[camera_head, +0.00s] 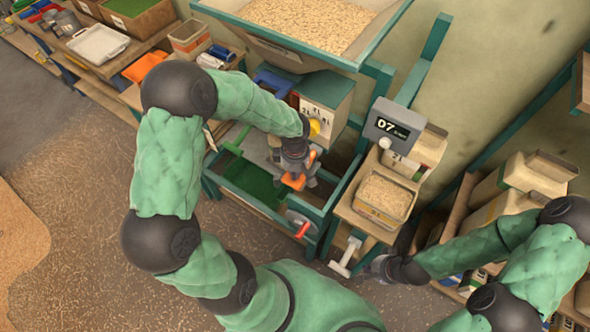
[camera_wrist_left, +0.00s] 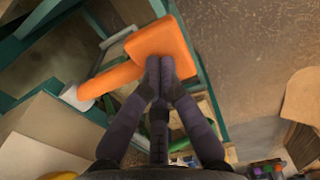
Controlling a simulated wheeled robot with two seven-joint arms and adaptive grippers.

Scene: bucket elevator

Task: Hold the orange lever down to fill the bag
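The orange lever (camera_head: 293,182) is below the machine's cream front box, partly hidden by my left gripper (camera_head: 298,170). In the left wrist view the lever (camera_wrist_left: 160,38) has a broad orange paddle and an arm running to a pale pivot. The two dark fingertips (camera_wrist_left: 160,76) are together over the paddle and look pressed against it, not around it. An open tan bag or box (camera_head: 383,198) holding pale grain stands beside the display reading 07. My right gripper (camera_head: 376,268) is low at the right, near a pale T-shaped handle (camera_head: 346,258); its fingers are too small to read.
A large hopper (camera_head: 310,25) of grain is above the machine. A red handle (camera_head: 303,230) is on the lower teal frame (camera_head: 265,205). Trays and bins (camera_head: 98,43) line the left bench. Bare floor (camera_head: 100,150) lies at left.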

